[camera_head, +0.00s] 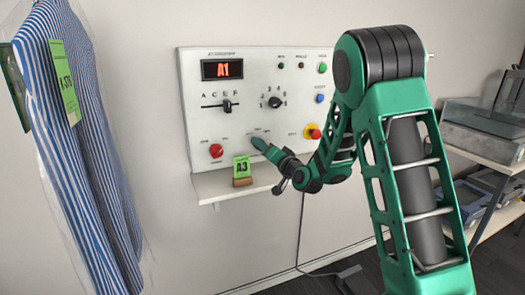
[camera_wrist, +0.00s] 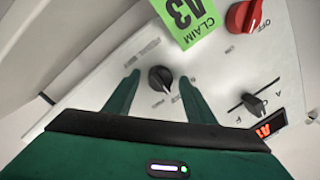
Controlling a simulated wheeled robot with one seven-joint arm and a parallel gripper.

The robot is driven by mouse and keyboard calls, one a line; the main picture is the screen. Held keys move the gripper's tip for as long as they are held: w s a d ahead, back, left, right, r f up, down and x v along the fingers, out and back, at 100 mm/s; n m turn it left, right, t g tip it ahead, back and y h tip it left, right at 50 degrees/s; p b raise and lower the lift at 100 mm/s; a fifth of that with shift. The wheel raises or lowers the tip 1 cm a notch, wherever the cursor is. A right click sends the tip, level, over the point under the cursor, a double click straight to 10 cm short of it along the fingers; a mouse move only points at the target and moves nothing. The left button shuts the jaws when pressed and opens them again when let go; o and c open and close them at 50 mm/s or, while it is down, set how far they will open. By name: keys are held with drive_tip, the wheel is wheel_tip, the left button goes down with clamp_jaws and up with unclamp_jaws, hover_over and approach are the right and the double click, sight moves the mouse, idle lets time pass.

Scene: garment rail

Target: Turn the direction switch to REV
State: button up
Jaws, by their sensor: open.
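The direction switch is a black rotary knob (camera_wrist: 160,78) with a white pointer line on the white control panel (camera_head: 235,125). In the wrist view it sits between the two green fingers of my gripper (camera_wrist: 159,77), with a gap on each side. The small print beside the knob is too blurred to read, so I cannot tell which label the pointer marks. In the head view my gripper (camera_head: 259,144) is at the lower middle of the panel and hides the knob. The fingers are open and hold nothing.
A red knob (camera_head: 215,150) and a green A3 claim tag (camera_head: 242,167) on the shelf are close to my gripper. A red button with a yellow collar (camera_head: 312,132) is to the right. The display (camera_head: 223,69) reads A1. A striped garment (camera_head: 75,150) hangs at left.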

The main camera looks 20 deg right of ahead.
drive_tip(key=shift+w, duration=0.1)
drive_tip(key=c, duration=1)
drive_tip(key=shift+c, duration=0.2)
drive_tip(key=shift+n, duration=0.3)
drive_tip(key=shift+n+g, duration=0.4)
drive_tip(key=shift+n, duration=3.2)
drive_tip(key=o, duration=1)
